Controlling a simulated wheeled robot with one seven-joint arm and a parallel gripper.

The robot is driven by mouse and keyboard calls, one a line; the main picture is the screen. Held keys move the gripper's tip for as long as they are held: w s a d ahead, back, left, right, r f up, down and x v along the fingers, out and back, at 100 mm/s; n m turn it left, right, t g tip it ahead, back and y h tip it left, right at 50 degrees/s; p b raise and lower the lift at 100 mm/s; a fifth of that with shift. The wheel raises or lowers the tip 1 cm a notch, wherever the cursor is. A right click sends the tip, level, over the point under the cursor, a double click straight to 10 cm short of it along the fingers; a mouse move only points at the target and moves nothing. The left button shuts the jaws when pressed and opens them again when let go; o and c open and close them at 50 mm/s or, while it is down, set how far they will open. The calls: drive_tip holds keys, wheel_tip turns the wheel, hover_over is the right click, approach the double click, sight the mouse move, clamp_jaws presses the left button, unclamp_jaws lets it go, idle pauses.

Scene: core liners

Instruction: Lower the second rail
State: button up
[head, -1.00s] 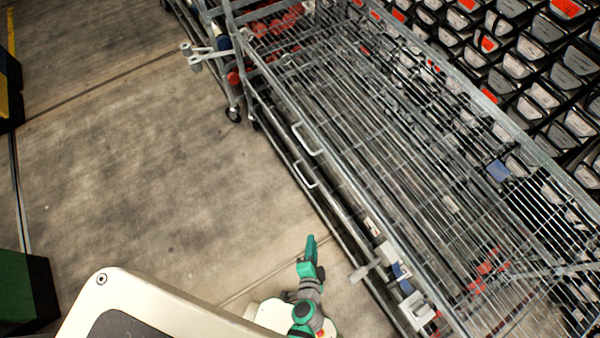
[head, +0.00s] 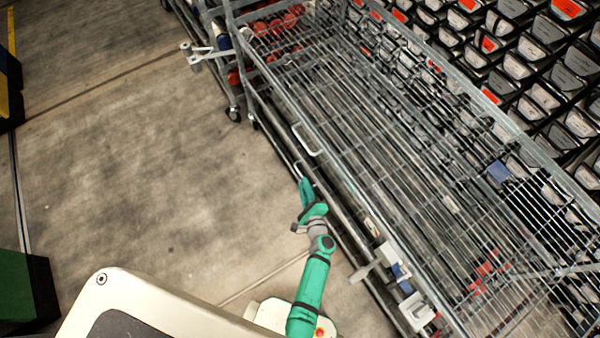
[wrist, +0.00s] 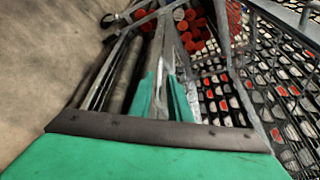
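A long metal wire cart fills the right side of the head view. Its near side has a grey upper rail (head: 338,178) with a white loop handle (head: 308,140). A lower rail (head: 345,233) runs beneath it; I cannot tell which one is the second rail. My green gripper (head: 305,187) is at the lower rail, just below the upper handle, and covers the place of the lower handle. In the wrist view my gripper (wrist: 162,98) has its two green fingers apart with a grey metal bar (wrist: 159,75) showing between them. Contact is not clear.
Black bins with red labels (head: 540,95) stand behind the cart. Another cart with red items (head: 275,22) and a protruding grey bracket (head: 196,55) is at the top. Green and yellow-black boxes are at the left edge. The concrete floor (head: 150,180) left of the cart is clear.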

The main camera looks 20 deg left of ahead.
sight(300, 172)
drive_tip(key=x, duration=0.7)
drive_tip(key=shift+f, duration=0.1)
clamp_jaws()
